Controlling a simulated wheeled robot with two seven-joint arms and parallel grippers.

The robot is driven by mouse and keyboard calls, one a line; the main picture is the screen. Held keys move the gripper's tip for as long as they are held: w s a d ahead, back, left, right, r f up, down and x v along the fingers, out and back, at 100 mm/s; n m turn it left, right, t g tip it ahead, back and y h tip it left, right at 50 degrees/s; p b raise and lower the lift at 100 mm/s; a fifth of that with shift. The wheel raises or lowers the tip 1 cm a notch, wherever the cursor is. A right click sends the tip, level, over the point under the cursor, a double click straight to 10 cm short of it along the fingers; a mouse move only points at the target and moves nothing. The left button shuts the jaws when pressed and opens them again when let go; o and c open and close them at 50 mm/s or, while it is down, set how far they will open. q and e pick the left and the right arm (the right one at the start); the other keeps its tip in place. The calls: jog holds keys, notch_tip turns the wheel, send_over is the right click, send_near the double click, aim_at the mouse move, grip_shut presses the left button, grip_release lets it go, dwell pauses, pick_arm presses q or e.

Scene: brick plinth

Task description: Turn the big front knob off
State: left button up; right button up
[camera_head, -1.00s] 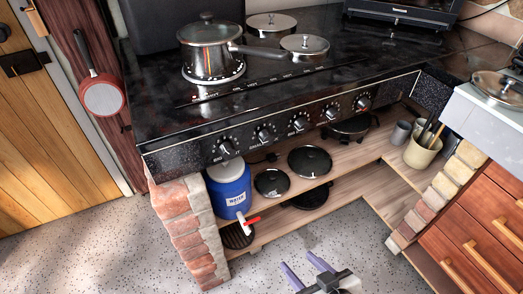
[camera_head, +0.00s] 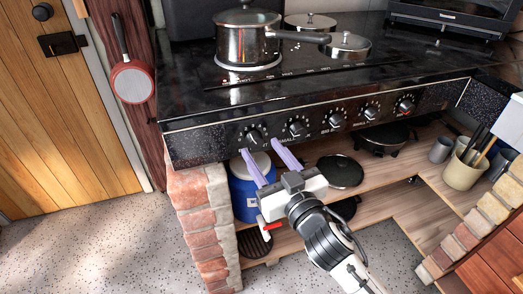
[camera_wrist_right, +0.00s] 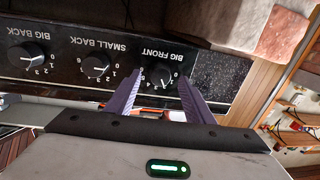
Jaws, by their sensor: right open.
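The big front knob (camera_head: 254,136) is the leftmost black knob on the cooker's front panel. In the right wrist view the big front knob (camera_wrist_right: 166,79) sits under its BIG FRONT label, with the pointer on the numbered side, away from 0. My right gripper (camera_head: 259,147) is open, its two purple fingers pointing up at this knob from below. In the right wrist view the right gripper (camera_wrist_right: 159,74) has one finger on each side of the knob. I cannot tell whether the fingers touch it. My left gripper is out of view.
The small back knob (camera_head: 297,127) is close on the right, followed by more knobs. A blue water container (camera_head: 242,202) with a red tap stands below the panel, behind my gripper. A lidded pot (camera_head: 245,45) stands on the hob. A brick pillar (camera_head: 205,225) is at left.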

jog(key=shift+x, duration=0.9)
